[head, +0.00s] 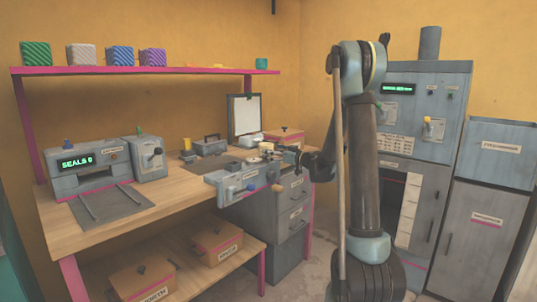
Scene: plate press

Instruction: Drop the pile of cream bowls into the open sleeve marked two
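I cannot make out a sleeve marked two; any sleeves at the grey unit are too small to read or hidden.
The wooden workbench (160,195) carries a grey machine reading "SEALS 0" (88,165) and a lever box (147,157). A pink-edged shelf (180,70) with several coloured blocks hangs above. A tall grey cabinet (425,120) stands right. Lidded boxes (215,243) sit below the bench.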

